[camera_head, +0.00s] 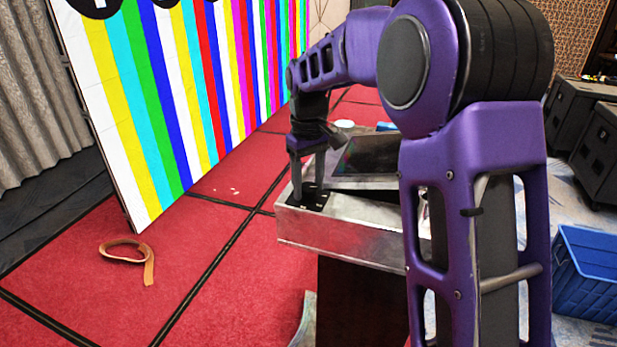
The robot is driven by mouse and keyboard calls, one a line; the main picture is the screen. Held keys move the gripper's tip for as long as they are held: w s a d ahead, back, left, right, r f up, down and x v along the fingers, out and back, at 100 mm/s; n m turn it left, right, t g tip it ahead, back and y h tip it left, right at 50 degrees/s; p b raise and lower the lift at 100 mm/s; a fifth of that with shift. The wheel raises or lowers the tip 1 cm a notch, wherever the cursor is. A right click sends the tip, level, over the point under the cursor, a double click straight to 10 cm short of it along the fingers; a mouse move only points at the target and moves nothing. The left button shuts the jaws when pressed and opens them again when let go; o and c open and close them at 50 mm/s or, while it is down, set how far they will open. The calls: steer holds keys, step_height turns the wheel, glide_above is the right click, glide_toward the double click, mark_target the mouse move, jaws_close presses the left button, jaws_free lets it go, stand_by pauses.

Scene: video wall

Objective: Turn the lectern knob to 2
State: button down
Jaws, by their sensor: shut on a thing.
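The lectern (340,231) stands at the middle of the picture, with a grey metal top on a dark base. A small black panel (318,206) with faint white marks lies at the left end of its top. My gripper (308,192) points down at this panel, its two fingers close above or touching it. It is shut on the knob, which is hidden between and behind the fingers. I cannot read which number the knob points to. A dark sloped screen (366,156) sits on the lectern to the right of my gripper, partly behind my arm.
The video wall (190,90) with colour bars stands at the left. A brown strap (128,256) lies curled on the red floor (215,265). A blue crate (588,270) and black cases (590,135) are at the right. My purple arm hides much of the lectern's right side.

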mark_target(309, 186)
steer(key=shift+r+m+p, duration=0.1)
steer(key=shift+m+p, duration=0.35)
steer(key=shift+m, duration=0.85)
steer(key=shift+c, duration=1.3)
jaws_free()
step_height(309, 186, up, 17)
steer(key=p, duration=0.1)
steer(key=shift+r, duration=0.15)
